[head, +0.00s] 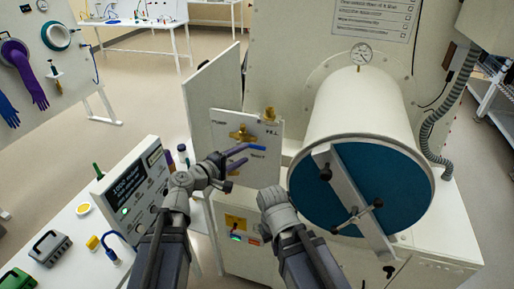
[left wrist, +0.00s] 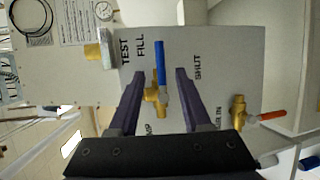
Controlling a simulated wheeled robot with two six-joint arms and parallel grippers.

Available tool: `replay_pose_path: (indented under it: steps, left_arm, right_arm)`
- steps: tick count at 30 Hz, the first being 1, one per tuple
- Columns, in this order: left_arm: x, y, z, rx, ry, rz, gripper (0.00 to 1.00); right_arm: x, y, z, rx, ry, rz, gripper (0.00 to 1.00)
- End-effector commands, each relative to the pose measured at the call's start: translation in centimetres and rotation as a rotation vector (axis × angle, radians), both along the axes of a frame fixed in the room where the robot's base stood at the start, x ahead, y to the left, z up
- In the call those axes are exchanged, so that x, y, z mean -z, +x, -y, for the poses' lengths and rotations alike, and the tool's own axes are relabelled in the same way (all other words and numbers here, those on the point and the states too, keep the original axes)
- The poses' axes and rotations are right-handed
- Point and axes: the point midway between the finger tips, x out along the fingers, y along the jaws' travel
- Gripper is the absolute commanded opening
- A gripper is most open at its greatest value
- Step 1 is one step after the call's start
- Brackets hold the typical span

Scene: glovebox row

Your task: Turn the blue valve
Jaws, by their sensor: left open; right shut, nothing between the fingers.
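The blue valve is on a pale panel (head: 220,125) beside the large cylinder. In the left wrist view its blue lever (left wrist: 160,62) points up in the picture from a brass body (left wrist: 155,100). In the head view the lever (head: 257,147) shows just past my left gripper (head: 238,156). My left gripper is open in front of the valve. In the left wrist view its two dark fingers stand on either side of the lever and brass body, with gaps showing. My right gripper (head: 268,194) is lower, in front of the cabinet; its fingers are mostly hidden.
A second brass valve with a red lever (left wrist: 270,116) is on the panel. A brass fitting (head: 269,114) is at its upper edge. The cylinder (head: 360,105) with a blue end and crossbar stands right. A display box (head: 135,185) is on the left table.

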Motion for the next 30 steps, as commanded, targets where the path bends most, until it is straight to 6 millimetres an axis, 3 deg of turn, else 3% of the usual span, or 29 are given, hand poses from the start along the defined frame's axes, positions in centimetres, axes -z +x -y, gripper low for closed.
replay_pose_path:
  steps: [15, 29, 30]
  left_arm:
    - [1.3, 5.1, 4.4, 0.005, 0.004, 0.000, 0.48]
    - [1.4, 5.7, 5.0, 0.003, 0.005, 0.000, 0.48]
    - [1.4, 5.7, 5.0, 0.003, 0.005, 0.000, 0.44]
  right_arm:
    - [1.3, 0.0, 0.0, -0.003, -0.001, 0.000, 0.00]
    - [1.4, 0.0, 0.0, -0.003, -0.001, 0.000, 0.00]
    - [1.4, 0.0, 0.0, -0.003, -0.001, 0.000, 0.00]
